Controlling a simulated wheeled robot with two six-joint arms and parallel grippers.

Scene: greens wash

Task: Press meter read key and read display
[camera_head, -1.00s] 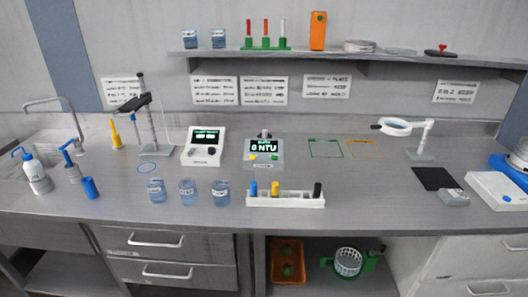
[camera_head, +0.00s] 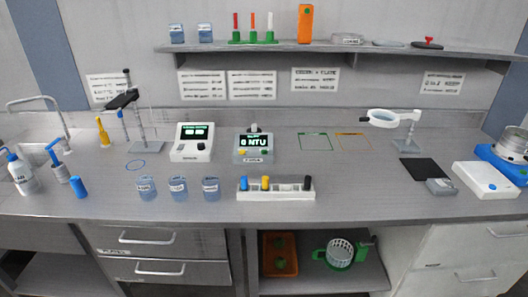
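The turbidity meter (camera_head: 253,147) is a grey box on the bench, left of centre. Its dark display (camera_head: 252,142) shows green text that reads 0 NTU, with a smaller line above it too small to read. A yellow key (camera_head: 243,153) and a green key (camera_head: 264,152) sit below the display. A round grey part stands on top of the meter. Another white instrument (camera_head: 191,143) with a green-lit display stands to its left. Neither of my grippers shows in the head view.
A white rack (camera_head: 276,191) with coloured markers and several labelled jars (camera_head: 178,188) stand in front of the meter. A magnifier lamp (camera_head: 395,122) stands to the right. The bench between the meter and the lamp is clear except for green and orange outlines.

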